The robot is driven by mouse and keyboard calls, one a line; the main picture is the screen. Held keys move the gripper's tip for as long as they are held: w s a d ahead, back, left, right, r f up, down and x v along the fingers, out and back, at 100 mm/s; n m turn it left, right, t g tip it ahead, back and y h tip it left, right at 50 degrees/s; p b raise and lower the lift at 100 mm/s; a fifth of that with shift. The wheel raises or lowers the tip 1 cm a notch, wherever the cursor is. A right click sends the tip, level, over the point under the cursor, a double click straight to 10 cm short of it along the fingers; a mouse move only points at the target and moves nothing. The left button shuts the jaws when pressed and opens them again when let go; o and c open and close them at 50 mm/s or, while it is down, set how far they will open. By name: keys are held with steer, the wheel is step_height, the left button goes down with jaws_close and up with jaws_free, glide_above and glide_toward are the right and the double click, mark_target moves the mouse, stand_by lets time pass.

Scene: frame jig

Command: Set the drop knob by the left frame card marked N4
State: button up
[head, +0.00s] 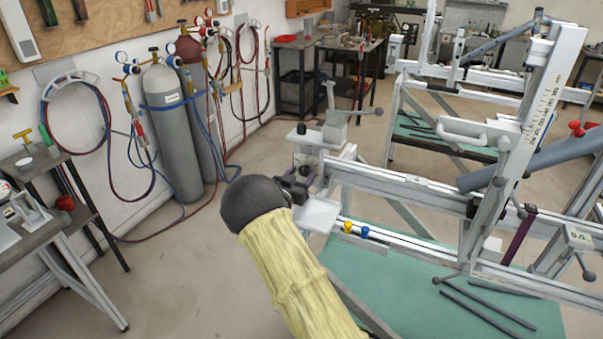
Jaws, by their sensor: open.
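My arm, in a yellow sleeve with a dark round joint, reaches up from the bottom of the head view. My gripper (298,190) is small and dark beyond that joint, beside the left end of the jig's rail. It looks empty, and its fingertips are partly hidden. A grey clamp head with a ball-ended lever (364,112) stands just beyond it. A pale blank plate (318,214) lies right next to the gripper. Other ball-ended knobs show at the right, one on a lever (587,272) below a small marked block (577,237). I cannot read N4 on any card.
The metal frame jig (400,183) fills the right side, with a ruled upright (540,110). A yellow knob (347,227) and a blue knob (365,231) sit on the lower rail. Gas cylinders (170,130) stand by the left wall. Open floor lies left of my arm.

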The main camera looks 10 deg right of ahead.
steer(key=shift+w+d, duration=0.3)
steer(key=shift+w, duration=0.1)
steer(key=shift+c, duration=0.4)
steer(key=c, duration=0.8)
steer(key=shift+c, duration=0.2)
